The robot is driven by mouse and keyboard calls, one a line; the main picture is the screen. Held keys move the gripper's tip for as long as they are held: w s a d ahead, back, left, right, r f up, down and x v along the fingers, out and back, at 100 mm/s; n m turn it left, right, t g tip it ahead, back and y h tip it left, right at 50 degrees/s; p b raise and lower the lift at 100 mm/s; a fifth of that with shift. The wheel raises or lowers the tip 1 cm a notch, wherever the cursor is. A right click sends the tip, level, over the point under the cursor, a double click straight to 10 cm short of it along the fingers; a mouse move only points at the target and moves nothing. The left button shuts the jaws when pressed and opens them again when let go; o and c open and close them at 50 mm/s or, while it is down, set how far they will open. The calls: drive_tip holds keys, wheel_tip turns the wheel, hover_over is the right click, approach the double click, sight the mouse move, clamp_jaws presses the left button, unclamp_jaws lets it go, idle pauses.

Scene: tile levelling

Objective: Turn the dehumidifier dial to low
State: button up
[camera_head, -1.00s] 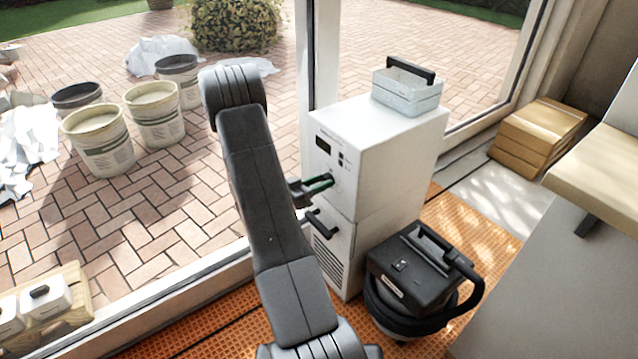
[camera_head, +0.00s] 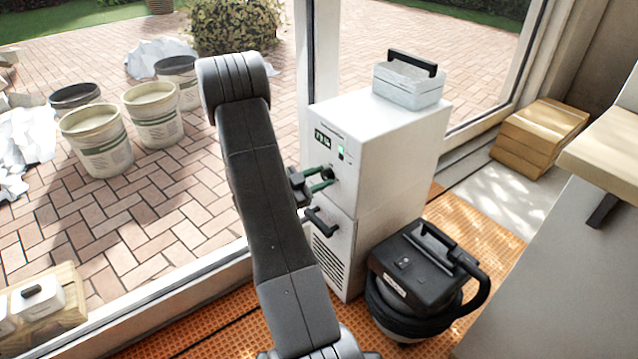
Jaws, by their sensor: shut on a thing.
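The white dehumidifier (camera_head: 390,150) stands upright in front of the window post. The small dark dial (camera_head: 328,174) sits below the display. My gripper (camera_head: 325,181) has its green-edged fingers at the front face, shut on the dial. The fingers partly hide the dial, and I cannot read its markings or tell where it points.
A black handle (camera_head: 320,222) juts out below the dial. A grey box (camera_head: 408,84) sits on top of the dehumidifier. A black vacuum (camera_head: 415,275) stands at its right foot. Wooden blocks (camera_head: 540,137) are stacked at the right. Buckets (camera_head: 97,140) stand outside.

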drive_tip(key=shift+m+b, duration=0.7)
drive_tip(key=shift+m, duration=0.5)
drive_tip(key=o, duration=1)
drive_tip(key=p+v, duration=0.3)
drive_tip(key=v, duration=1)
drive_tip(key=shift+s+a, duration=0.25)
drive_tip(key=shift+s, duration=0.1)
drive_tip(key=b+x, duration=0.3)
drive_tip(key=x, duration=1.1)
drive_tip(key=shift+w+a, duration=0.1)
